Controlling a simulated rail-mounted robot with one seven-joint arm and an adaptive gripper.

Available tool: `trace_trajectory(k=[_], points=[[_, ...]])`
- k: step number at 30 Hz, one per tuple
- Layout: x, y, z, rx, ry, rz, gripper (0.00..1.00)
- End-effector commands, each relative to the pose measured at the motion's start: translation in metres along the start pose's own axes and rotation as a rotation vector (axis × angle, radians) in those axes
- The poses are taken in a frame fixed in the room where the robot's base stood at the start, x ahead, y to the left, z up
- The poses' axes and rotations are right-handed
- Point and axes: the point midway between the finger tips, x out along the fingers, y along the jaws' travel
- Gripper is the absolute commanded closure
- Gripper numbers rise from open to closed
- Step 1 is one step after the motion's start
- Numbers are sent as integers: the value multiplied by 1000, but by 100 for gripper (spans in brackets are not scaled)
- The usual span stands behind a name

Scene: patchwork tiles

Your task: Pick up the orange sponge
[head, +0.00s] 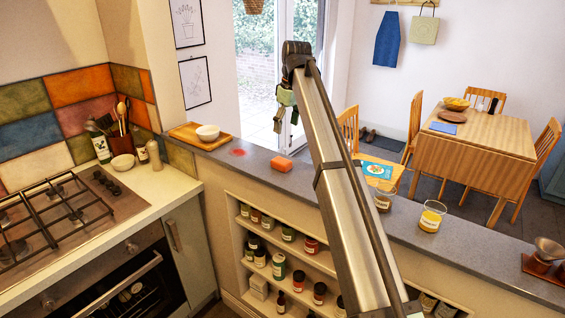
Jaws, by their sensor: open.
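The orange sponge (281,164) lies on the grey ledge (325,192), just left of my arm in the head view. My gripper (287,123) is at the far end of the arm. It is open and appears empty, and it shows above the sponge in the picture, apart from it. How far the gripper is from the sponge in depth is hard to tell.
Jars (432,216) stand right of my arm. Shelves of spice jars (280,263) are below the ledge.

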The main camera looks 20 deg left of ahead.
Motion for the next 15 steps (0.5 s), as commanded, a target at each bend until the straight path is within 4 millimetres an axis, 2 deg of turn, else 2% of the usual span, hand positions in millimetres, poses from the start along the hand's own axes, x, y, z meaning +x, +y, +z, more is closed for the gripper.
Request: trace_trajectory(k=[9,15], points=[[61,-1,1,2,-1,0,23],[84,0,0,2,0,1,23]])
